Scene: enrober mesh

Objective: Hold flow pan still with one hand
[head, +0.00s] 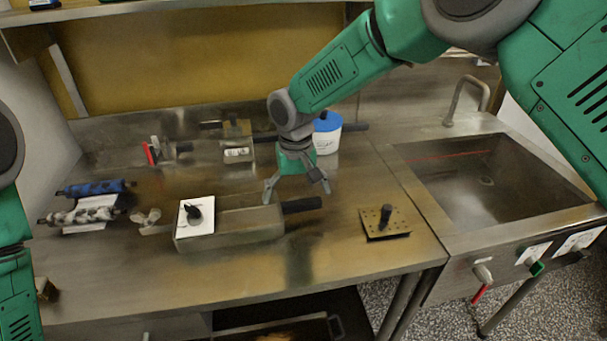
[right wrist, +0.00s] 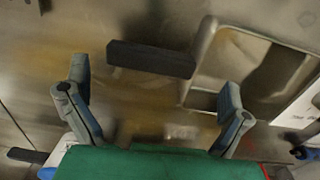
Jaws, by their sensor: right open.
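The flow pan (head: 235,228) is a rectangular metal pan on the steel table, with a black handle (head: 302,204) pointing right. A white plate with a black knob (head: 195,214) lies across its left end. My right gripper (head: 297,188) is open and empty above the handle side of the pan. In the right wrist view the handle (right wrist: 150,59) lies ahead of and partly between the spread fingers (right wrist: 156,82), with no visible contact. The pan's rim (right wrist: 200,52) shows at right there. My left arm is at the left edge; its gripper is out of view.
A perforated plate with a black knob (head: 385,220) lies to the right, before the sink (head: 480,180). A white tub with a blue lid (head: 327,134) stands behind my right gripper. Rollers (head: 95,188) lie at left. The table's front strip is clear.

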